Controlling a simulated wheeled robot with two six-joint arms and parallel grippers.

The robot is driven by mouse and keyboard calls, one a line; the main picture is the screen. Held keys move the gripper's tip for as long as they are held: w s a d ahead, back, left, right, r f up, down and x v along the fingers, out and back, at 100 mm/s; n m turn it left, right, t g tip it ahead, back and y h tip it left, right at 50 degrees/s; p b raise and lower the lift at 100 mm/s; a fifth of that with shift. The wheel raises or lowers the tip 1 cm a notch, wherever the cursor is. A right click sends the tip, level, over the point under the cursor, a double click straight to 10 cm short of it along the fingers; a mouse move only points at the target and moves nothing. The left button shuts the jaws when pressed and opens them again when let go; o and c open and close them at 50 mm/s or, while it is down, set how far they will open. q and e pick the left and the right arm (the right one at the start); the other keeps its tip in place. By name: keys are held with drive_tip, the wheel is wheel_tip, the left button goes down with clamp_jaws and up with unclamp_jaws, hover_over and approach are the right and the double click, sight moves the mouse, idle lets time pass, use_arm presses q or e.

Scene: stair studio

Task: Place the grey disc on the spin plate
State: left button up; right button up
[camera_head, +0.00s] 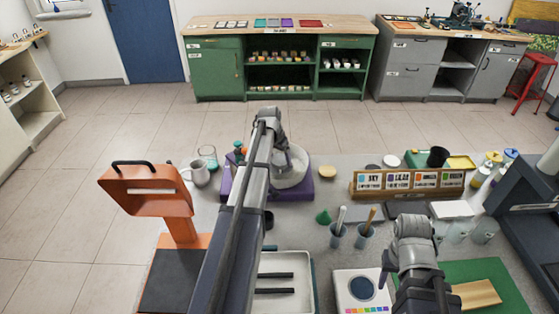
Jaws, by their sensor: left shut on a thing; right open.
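My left gripper (279,143) points down over a pale round bowl-like spin unit (297,172) on a purple base (303,192). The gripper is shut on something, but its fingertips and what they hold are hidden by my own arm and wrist. I take the spin plate to be inside this pale round part; my arm covers its left side. I cannot make out the grey disc for certain; it may be the thing in the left gripper. My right gripper (411,266) is open at the lower right, near the green mat, its fingers mostly hidden.
An orange stand (150,195) is at left, with a mug (199,174) and a glass beaker (208,157). Small round discs (391,160) lie behind a labelled rack (407,183). Two cups with tools (365,237), a white tray (284,306) and a white panel (345,284) are in front.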

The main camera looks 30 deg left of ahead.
use_arm(q)
drive_tip(key=shift+f, duration=0.15)
use_arm(e)
drive_tip(key=shift+f, duration=0.15)
use_arm(q)
drive_tip(key=o, duration=1.2)
drive_tip(key=p+v, duration=1.1)
drive_tip(key=v, duration=0.1)
drive_tip(key=shift+r+p, duration=0.25)
drive_tip(key=shift+p, duration=0.1)
use_arm(e)
wheel_tip(320, 180, up, 12)
